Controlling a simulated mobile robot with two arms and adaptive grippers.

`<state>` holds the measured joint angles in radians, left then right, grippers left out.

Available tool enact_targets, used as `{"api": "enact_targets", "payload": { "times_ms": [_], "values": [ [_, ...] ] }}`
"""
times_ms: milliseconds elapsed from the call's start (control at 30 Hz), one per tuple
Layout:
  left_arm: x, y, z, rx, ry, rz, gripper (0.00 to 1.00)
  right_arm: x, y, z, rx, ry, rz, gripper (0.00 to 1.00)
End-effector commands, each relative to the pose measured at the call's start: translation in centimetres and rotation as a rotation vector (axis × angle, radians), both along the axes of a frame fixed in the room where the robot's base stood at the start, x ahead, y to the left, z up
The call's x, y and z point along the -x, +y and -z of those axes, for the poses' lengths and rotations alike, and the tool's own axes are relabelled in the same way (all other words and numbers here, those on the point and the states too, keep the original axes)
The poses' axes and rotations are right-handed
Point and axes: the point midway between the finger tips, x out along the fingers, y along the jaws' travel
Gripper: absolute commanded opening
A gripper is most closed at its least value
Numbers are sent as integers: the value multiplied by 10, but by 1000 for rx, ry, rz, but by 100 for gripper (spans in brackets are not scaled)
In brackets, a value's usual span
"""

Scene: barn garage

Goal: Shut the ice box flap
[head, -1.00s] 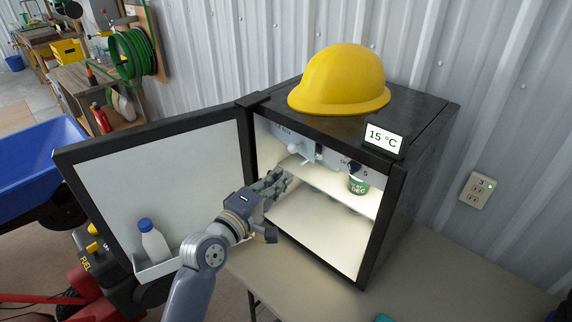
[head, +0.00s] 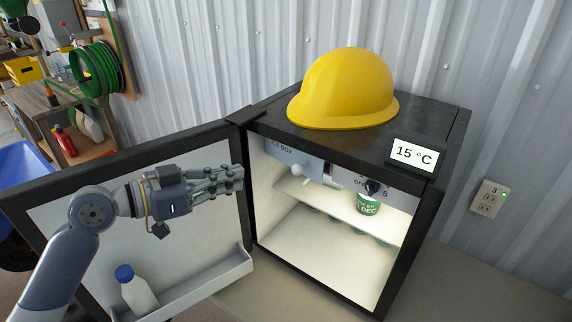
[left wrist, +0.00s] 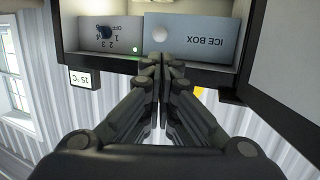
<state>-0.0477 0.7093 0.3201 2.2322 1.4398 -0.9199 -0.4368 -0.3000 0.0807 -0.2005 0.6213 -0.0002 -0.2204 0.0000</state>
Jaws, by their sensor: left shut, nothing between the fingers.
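The ice box flap (head: 284,154) is a blue-grey panel lettered ICE BOX, with a white knob, at the upper left inside the small black fridge (head: 425,200). Its right edge seems to stand a little proud of the control panel, so it looks slightly ajar; how far I cannot tell. In the left wrist view the flap (left wrist: 205,42) shows upside down beyond the fingertips. My left gripper (head: 240,178) is shut and empty, in front of the open fridge door, left of the flap and apart from it. Its fingers (left wrist: 158,65) also fill the middle of the wrist view. My right gripper is out of view.
The fridge door (head: 95,215) stands wide open to the left, with a bottle (head: 136,292) in its shelf. A green-labelled cup (head: 367,204) is on the inner shelf. A yellow hard hat (head: 343,90) and a 15 °C display (head: 414,155) sit on top.

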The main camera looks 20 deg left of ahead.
Motion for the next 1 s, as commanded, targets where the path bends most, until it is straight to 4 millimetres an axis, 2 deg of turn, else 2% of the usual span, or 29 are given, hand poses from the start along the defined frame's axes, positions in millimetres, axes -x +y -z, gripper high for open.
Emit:
{"api": "enact_targets", "payload": {
  "times_ms": [133,400,600,800,1000],
  "values": [
    [-20,-17,-2,7,-1,1,0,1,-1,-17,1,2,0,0],
    [-63,-53,9,7,1,0,0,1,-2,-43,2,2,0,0],
    [-86,-72,17,6,1,-1,0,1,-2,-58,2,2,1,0],
    [-94,-79,23,2,0,0,0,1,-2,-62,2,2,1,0],
    [-95,-79,24,2,1,0,0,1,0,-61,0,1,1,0]
  ]
}}
